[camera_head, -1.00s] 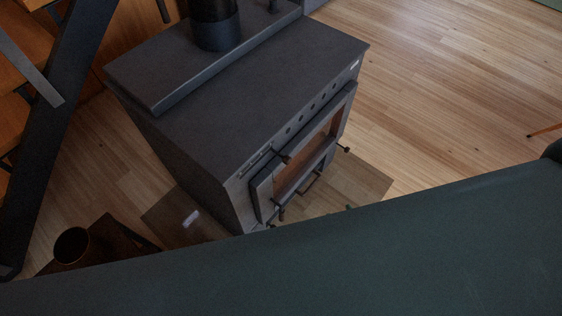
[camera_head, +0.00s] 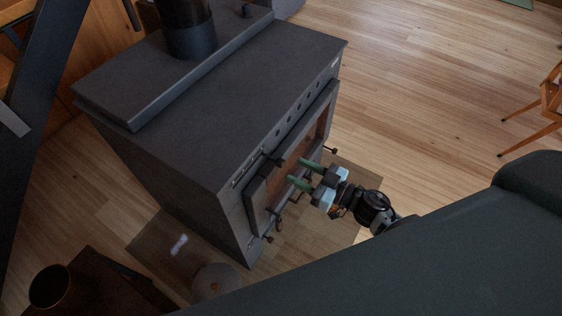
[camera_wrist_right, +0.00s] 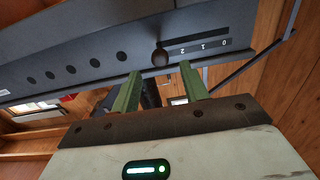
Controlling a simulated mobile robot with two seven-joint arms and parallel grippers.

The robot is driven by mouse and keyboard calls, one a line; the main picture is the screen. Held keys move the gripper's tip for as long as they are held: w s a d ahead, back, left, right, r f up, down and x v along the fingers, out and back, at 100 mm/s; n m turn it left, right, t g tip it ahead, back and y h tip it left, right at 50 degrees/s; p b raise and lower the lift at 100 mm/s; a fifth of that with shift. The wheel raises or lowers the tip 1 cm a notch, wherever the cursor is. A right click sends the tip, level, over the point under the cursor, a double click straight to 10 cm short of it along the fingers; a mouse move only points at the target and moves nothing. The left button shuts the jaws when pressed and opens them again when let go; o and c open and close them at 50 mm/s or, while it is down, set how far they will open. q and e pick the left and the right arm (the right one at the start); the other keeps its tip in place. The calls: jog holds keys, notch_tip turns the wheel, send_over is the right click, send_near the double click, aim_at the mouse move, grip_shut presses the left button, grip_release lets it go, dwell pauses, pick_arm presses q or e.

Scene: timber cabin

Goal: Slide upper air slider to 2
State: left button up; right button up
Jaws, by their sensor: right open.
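The dark stove (camera_head: 225,90) stands with its front facing right in the head view. The upper air slider's round knob (camera_head: 268,155) shows near the top of the stove front. In the right wrist view the knob (camera_wrist_right: 160,57) sits at the left end of the slot, just left of the printed 2; the 1 and 0 lie further right. My right gripper (camera_head: 297,171) is open and empty, its green fingers pointing at the stove front. In the wrist view the knob appears above the gap between the fingertips (camera_wrist_right: 163,75); contact is not visible. My left gripper is not in view.
The glazed stove door (camera_head: 295,160) with protruding handles lies below the slider. A row of round holes (camera_wrist_right: 71,70) continues along the panel. A dark table with a pot (camera_head: 50,287) stands at lower left. A wooden chair (camera_head: 545,110) is at right, with open floor between.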

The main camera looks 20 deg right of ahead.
aim_at(281, 161)
jog(key=shift+x, duration=3.05)
jog(key=shift+s+a, duration=0.1)
jog(key=shift+a, duration=0.05)
grip_shut()
